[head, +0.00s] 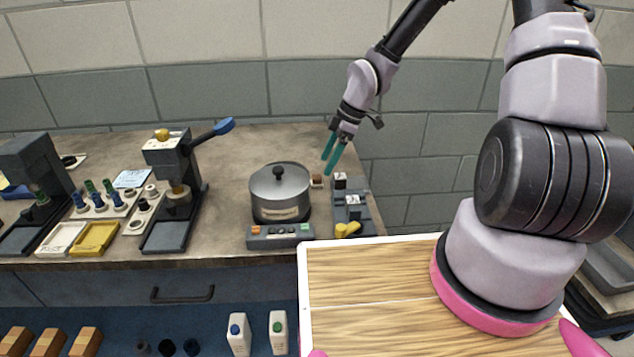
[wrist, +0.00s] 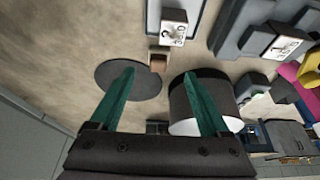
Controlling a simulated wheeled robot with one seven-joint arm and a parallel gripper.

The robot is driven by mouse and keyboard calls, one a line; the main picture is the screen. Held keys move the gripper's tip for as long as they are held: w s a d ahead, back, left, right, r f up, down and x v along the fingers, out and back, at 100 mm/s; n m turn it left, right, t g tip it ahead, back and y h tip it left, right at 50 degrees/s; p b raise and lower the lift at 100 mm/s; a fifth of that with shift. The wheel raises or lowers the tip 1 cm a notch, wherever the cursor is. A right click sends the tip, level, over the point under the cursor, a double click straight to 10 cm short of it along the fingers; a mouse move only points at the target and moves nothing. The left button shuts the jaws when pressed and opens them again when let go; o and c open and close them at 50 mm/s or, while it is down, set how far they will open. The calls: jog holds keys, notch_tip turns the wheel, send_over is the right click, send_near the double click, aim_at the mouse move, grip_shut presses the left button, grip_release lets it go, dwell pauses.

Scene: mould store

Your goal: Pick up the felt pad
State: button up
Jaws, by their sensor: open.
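A small brown block with a pale edge, which I take to be the felt pad (head: 317,181), lies on the counter just right of the lidded pot. In the wrist view the felt pad (wrist: 158,63) shows beyond the gap between the fingertips. My gripper (head: 332,160) has two green fingers, pointing down above the back right of the counter. In the wrist view my gripper (wrist: 158,76) is open with nothing between its fingers. It is apart from the pad; the exact height is hard to tell.
The pot (head: 280,193) stands close left of the pad. Label-topped grey units (head: 353,202) stand close on its right. A dark round patch (wrist: 118,82) lies beside the pad; I cannot tell what it is. A press (head: 172,190) stands further left. The tiled wall is behind.

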aim_at(319, 175)
jog(key=shift+x, duration=3.2)
jog(key=shift+w, duration=0.1)
jog(key=shift+c, duration=0.3)
grip_shut()
jog(key=shift+r, duration=5.1)
